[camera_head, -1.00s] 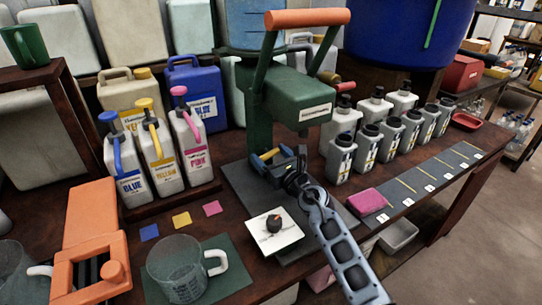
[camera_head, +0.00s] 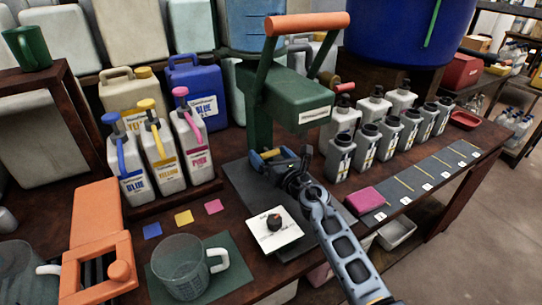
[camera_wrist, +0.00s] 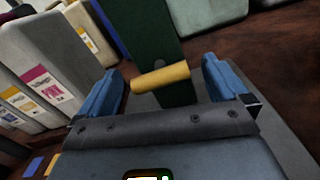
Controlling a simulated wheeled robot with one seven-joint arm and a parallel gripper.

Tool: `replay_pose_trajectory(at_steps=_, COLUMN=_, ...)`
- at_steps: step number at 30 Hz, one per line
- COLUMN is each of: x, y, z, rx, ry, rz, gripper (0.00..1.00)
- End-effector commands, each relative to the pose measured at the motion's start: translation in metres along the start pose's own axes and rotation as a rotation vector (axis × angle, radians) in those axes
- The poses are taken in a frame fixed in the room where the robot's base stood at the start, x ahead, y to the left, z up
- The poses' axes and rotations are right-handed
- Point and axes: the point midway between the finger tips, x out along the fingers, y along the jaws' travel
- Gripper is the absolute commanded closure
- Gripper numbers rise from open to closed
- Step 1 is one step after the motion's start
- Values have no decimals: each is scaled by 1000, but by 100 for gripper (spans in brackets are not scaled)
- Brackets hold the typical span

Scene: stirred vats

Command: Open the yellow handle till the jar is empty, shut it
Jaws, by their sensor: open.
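The yellow handle (camera_head: 270,154) is a short bar low on the front of the green stand (camera_head: 262,117). It also shows in the wrist view (camera_wrist: 160,77), lying crosswise between my blue fingers. My gripper (camera_head: 273,159) is open around it, with the bar near the fingertips; the wrist view shows my gripper (camera_wrist: 165,85) with a gap beside the right finger, while the left finger is close to the bar's end. A translucent blue vessel (camera_head: 252,22) sits atop the stand, cut by the frame; its liquid level is unclear. A clear jug (camera_head: 181,268) stands on a green mat at front left.
Blue, yellow and pink pump bottles (camera_head: 160,150) stand left, and several grey bottles (camera_head: 340,158) stand right. An orange lever (camera_head: 308,21) rises above the stand. A pink sponge (camera_head: 367,200) lies right of my arm.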

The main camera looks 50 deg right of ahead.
Motion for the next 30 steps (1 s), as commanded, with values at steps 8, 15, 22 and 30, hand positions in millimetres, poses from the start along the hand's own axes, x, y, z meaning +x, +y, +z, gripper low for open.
replay_pose_trajectory(at_steps=8, x=-17, y=0, z=0, rx=0, ry=2, rz=-1, gripper=0)
replay_pose_trajectory(at_steps=15, x=-56, y=0, z=-1, rx=-1, ry=2, rz=0, gripper=0)
replay_pose_trajectory(at_steps=22, x=-76, y=0, z=0, rx=0, ry=0, rz=0, gripper=0)
replay_pose_trajectory(at_steps=30, x=-78, y=0, z=0, rx=0, ry=0, rz=0, gripper=0)
